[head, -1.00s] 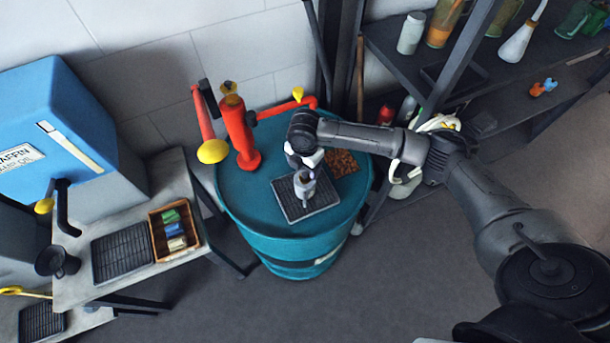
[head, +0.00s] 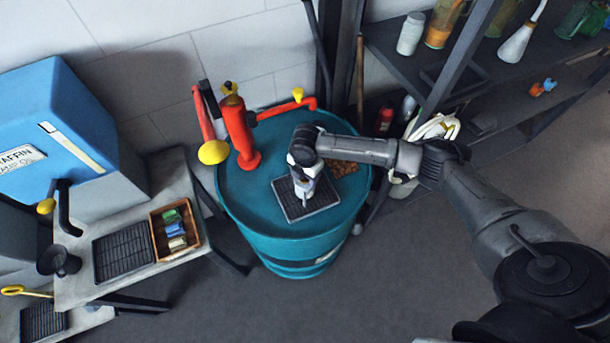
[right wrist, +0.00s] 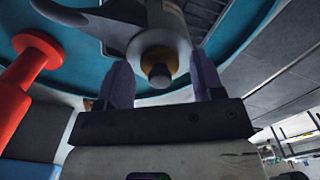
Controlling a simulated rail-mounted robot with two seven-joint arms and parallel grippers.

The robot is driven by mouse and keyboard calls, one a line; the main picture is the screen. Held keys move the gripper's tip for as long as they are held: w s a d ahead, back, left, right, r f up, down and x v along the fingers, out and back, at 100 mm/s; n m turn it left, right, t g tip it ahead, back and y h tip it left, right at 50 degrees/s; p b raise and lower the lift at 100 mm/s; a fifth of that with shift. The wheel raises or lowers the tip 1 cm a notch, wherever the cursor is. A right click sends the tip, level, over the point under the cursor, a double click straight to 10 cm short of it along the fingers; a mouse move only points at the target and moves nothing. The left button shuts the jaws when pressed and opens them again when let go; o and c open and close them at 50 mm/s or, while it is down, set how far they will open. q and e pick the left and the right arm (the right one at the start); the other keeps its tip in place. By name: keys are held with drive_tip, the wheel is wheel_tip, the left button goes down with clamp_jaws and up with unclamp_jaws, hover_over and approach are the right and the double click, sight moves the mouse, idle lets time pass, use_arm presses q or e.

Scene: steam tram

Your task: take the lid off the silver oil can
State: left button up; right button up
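The silver oil can (right wrist: 160,25) stands on the black drip tray (head: 322,204) on the teal drum; in the head view my right gripper mostly covers it. In the right wrist view its spout or handle reaches out to the upper left. Its lid shows as a brass collar with a dark knob (right wrist: 159,74). My right gripper (right wrist: 162,80) has its two fingers apart, one on each side of the lid, with gaps visible. It also shows from above in the head view (head: 303,188). My left gripper is in neither view.
The teal drum (head: 245,205) carries a red pump (head: 240,135) left of the can and a brown mat (head: 347,163) behind it. A bench with a wooden box (head: 155,235) stands at left. A dark shelf (head: 460,80) stands at right.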

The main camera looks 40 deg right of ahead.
drive_tip(key=c, duration=0.7)
drive_tip(key=shift+c, duration=0.2)
